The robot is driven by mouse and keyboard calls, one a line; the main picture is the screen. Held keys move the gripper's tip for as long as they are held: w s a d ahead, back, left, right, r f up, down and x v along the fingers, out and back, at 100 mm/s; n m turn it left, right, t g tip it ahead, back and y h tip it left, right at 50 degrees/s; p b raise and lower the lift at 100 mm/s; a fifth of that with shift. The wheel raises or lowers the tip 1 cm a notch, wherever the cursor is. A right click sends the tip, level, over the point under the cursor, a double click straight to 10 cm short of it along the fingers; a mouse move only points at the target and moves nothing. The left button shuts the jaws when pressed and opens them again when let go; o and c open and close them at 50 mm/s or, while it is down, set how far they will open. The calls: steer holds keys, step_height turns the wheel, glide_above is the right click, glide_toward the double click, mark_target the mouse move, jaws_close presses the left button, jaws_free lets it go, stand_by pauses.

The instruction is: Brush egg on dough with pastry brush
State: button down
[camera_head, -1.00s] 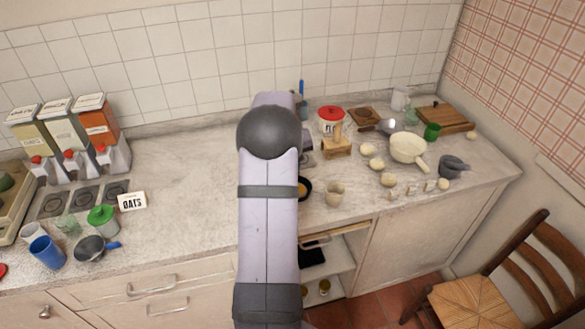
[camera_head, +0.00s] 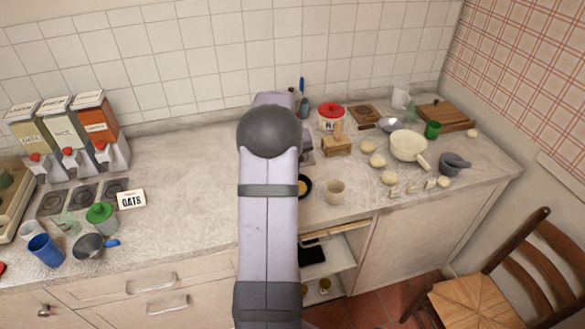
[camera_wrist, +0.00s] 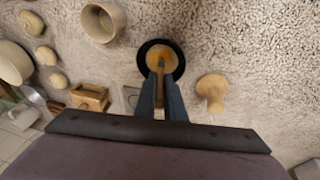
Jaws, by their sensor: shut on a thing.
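My gripper (camera_wrist: 160,100) shows in the wrist view, its two blue-grey fingers close together. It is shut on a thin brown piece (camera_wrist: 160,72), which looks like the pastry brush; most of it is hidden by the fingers. Its far end is over or in a black-rimmed bowl (camera_wrist: 178,50) with yellow-orange egg (camera_wrist: 157,53); whether it touches the egg I cannot tell. The bowl also shows partly beside my arm in the head view (camera_head: 307,186). Several pale round dough pieces (camera_head: 377,161) lie to the right in the head view and at the left in the wrist view (camera_wrist: 46,56).
A beige cup (camera_head: 335,191) stands near the bowl. A mushroom-shaped tan thing (camera_wrist: 211,92) lies right of the fingers. A small wooden stand (camera_head: 337,145), a cream pan (camera_head: 408,147) and a grey mortar (camera_head: 454,164) stand farther right.

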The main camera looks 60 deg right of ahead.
steer(key=shift+w+a, duration=0.1)
steer(key=shift+w+a, duration=0.4)
steer(key=shift+w, duration=0.05)
steer(key=shift+s+d, duration=0.1)
steer(key=shift+s+d+p, duration=0.35)
steer(key=shift+s+d, duration=0.5)
steer(key=shift+s, duration=0.1)
steer(key=shift+w+a, duration=0.1)
steer(key=shift+w+a, duration=0.85)
steer(key=shift+w, duration=0.1)
steer(key=shift+s+d, duration=0.1)
steer(key=shift+s+d, duration=0.85)
steer(key=shift+s, duration=0.1)
steer(key=shift+w+a, duration=0.1)
